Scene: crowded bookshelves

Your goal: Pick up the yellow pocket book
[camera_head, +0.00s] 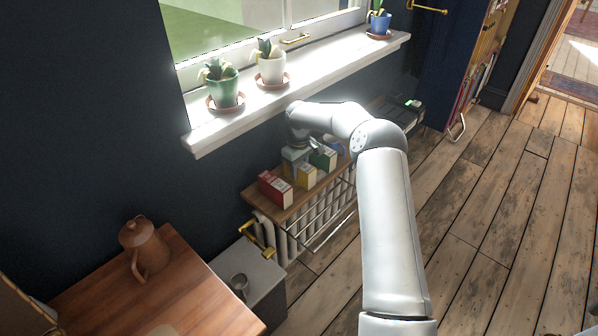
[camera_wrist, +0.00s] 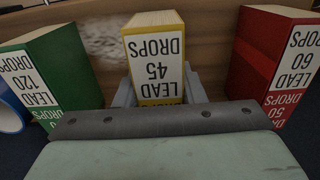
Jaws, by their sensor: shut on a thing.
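The yellow pocket book (camera_wrist: 155,60) stands upright between the two grey fingers of my gripper (camera_wrist: 159,90) in the wrist view. Its white label reads "LEAD 45 DROPS" and appears upside down. The fingers are shut on its sides. In the head view the yellow book (camera_head: 306,176) is on the wooden shelf (camera_head: 262,204) above the radiator, in a row with other books. My gripper's fingertips are hard to make out there, below my bent wrist. Whether the book touches the shelf cannot be told.
A red book (camera_wrist: 275,55) stands to the right of the yellow one in the wrist view, and a green book (camera_wrist: 55,75) to the left, with gaps between. A blue round object (camera_wrist: 10,115) is at the left edge. The windowsill (camera_head: 300,98) with potted plants overhangs the shelf.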

